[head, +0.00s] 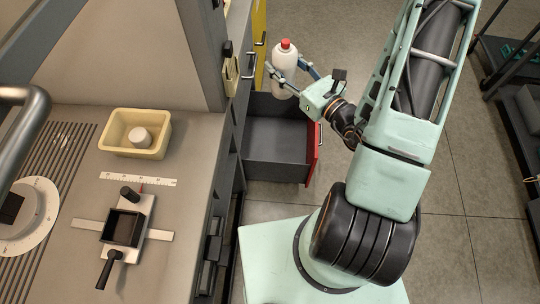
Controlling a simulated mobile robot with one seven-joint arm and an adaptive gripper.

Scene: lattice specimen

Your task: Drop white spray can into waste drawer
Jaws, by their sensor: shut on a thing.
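The white spray can (284,77) with a red cap shows in the head view, upright or nearly so. My gripper (286,76) is shut on the can's body, with a finger on either side. The can is held over the far part of the open waste drawer (277,135), which has a dark grey inside and a red front. The visible part of the drawer floor is bare. The can and my gripper hide part of the drawer's far end. How high the can is above the drawer is hard to tell.
The bench at left holds a yellow tray (120,149) with a white cylinder (139,137), a white ruler (138,180) and a small fixture (124,228) with black handles. A dark rack (510,105) stands at the far right.

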